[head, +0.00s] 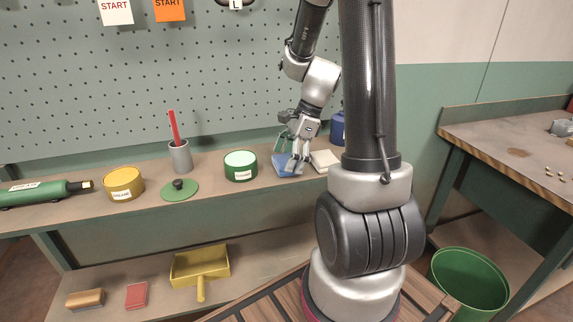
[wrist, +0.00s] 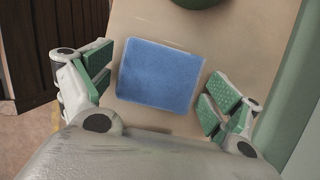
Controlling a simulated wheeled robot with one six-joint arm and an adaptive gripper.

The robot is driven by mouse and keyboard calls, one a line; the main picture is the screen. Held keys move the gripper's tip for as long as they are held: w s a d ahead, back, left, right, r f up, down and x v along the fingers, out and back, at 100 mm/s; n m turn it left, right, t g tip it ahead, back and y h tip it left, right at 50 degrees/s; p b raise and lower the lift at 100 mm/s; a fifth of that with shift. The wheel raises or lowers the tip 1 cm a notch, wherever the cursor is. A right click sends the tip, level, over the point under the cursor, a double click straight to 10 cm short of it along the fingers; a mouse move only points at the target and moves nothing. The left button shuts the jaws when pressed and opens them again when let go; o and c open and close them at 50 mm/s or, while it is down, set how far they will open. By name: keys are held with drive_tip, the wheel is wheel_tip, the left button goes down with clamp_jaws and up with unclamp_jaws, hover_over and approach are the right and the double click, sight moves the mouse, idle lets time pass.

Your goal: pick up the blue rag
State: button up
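The blue rag (wrist: 160,75) lies flat on the bench top (wrist: 140,22), a folded square seen whole in the wrist view. In the head view the rag (head: 284,166) shows partly, with my gripper (head: 294,162) in front of it. In the wrist view my gripper (wrist: 155,90) is open, with its green-padded fingers to the left and right of the rag. The fingers appear apart from the rag's edges. Nothing is held. The height of the fingertips above the bench is hard to tell.
A beige folded cloth (head: 325,160) lies just right of the rag, and a blue container (head: 338,128) stands behind. A green tin (head: 241,166) stands to the left, with a green lid (head: 179,190) beyond it. The pegboard (head: 230,70) rises behind the bench.

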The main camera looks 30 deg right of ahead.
drive_tip(key=c, duration=0.5)
wheel_tip(320, 180, up, 10)
drive_tip(key=shift+r, duration=0.1)
drive_tip(key=shift+o, duration=1.1)
drive_tip(key=shift+c, duration=0.5)
